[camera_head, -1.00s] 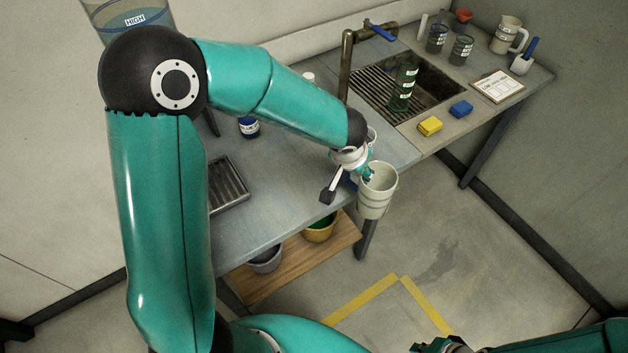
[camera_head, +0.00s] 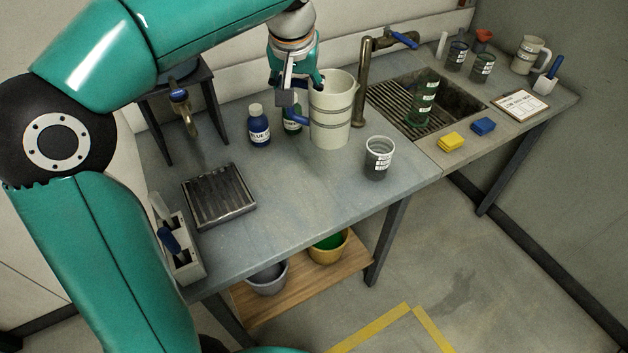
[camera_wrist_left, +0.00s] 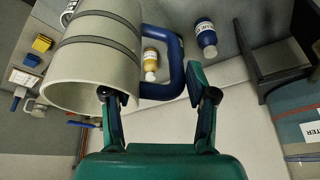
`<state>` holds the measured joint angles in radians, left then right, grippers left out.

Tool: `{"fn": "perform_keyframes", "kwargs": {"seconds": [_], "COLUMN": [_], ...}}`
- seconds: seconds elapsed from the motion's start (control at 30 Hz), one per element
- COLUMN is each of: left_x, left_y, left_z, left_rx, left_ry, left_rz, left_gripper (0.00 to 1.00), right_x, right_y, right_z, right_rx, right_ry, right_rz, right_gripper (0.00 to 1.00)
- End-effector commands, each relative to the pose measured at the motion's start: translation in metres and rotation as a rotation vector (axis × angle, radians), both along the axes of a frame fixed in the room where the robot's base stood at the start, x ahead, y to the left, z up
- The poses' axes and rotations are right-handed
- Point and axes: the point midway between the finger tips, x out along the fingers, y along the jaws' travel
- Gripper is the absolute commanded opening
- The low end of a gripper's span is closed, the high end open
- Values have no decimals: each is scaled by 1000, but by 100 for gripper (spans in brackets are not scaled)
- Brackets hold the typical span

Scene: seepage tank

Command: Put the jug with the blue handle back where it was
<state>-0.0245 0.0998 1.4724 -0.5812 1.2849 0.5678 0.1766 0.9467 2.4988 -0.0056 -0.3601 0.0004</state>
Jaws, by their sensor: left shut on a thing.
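The cream jug (camera_head: 333,112) with grey bands is upright at the back of the bench, left of the tap. Its blue handle (camera_head: 299,121) points left in the head view. My left gripper (camera_head: 303,92) is beside the jug and shut on the handle. In the left wrist view the jug (camera_wrist_left: 92,62) lies to the left, its blue handle (camera_wrist_left: 176,65) between my fingers (camera_wrist_left: 160,103). I cannot tell whether the jug's base touches the bench. My right gripper is out of view.
A clear labelled beaker (camera_head: 379,158) stands right of the jug. A drip tray (camera_head: 219,196) lies at left, the sink (camera_head: 455,100) at right. The bench front is mostly clear.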

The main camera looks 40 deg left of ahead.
Motion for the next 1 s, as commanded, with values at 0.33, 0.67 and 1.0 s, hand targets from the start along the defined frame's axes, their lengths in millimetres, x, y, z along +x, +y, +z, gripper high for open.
{"fn": "perform_keyframes", "kwargs": {"seconds": [0.33,0.67,1.0], "left_x": [-2,-1,-1], "left_y": [0,1,1], "left_z": [-82,-142,-175], "left_rx": [1,1,2], "left_ry": [7,2,4], "left_rz": [1,2,2], "left_gripper": [0,0,0], "right_x": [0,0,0], "right_y": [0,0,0], "right_z": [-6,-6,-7], "right_rx": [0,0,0], "right_ry": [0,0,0], "right_rz": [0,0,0], "right_gripper": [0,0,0]}}
